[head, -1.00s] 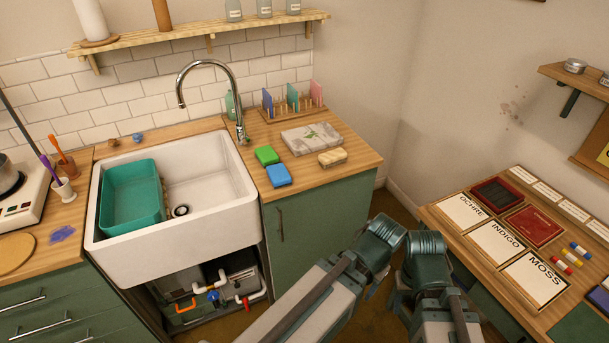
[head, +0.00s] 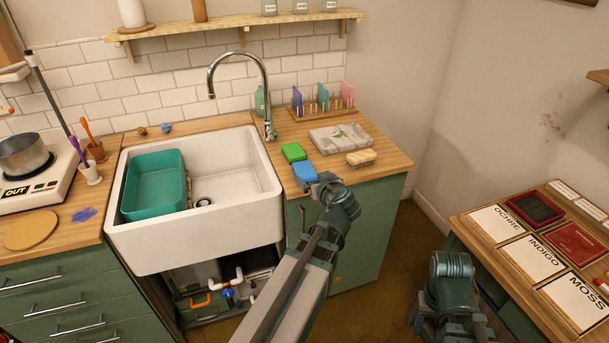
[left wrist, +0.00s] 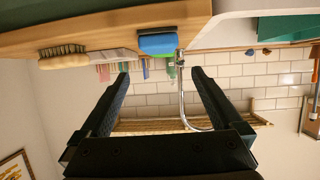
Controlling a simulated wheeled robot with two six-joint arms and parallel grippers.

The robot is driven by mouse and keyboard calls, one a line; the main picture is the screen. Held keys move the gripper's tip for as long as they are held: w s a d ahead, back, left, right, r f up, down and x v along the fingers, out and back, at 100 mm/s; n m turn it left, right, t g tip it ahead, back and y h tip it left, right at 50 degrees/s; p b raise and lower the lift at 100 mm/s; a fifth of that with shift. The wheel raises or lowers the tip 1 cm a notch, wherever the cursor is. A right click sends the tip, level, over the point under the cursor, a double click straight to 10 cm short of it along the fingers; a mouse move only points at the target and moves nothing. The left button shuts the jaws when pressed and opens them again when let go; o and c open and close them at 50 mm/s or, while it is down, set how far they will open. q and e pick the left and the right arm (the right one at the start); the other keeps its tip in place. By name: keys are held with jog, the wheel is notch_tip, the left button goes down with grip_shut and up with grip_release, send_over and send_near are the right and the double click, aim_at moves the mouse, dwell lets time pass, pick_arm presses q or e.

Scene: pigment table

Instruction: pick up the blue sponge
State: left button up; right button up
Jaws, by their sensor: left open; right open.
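The blue sponge (head: 304,172) lies flat on the wooden counter right of the sink, just in front of a green sponge (head: 293,152). My left gripper (head: 318,184) is at the counter's front edge, close to the blue sponge, and partly overlaps it in the head view. In the left wrist view, which is upside down, the open fingers (left wrist: 160,76) are apart and empty, with the blue sponge (left wrist: 158,42) ahead between their lines. My right gripper (head: 450,268) is low near the pigment table, away from the sponge; its fingers are hard to make out.
The white sink (head: 235,220) holds a teal basin (head: 150,185). The tap (head: 268,100) rises behind the sink. The pigment table (head: 480,228) is at right.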

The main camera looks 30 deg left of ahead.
aim_at(305, 170)
pick_arm(q)
jog(key=b+x, duration=0.2)
jog(key=x, duration=0.5)
jog(key=shift+f, duration=0.2)
jog(key=shift+f+b+x, duration=0.2)
jog(key=shift+b+x, duration=1.2)
jog(key=shift+x, duration=1.3)
jog(key=shift+s+d+r, duration=0.1)
jog(key=c, duration=1.1)
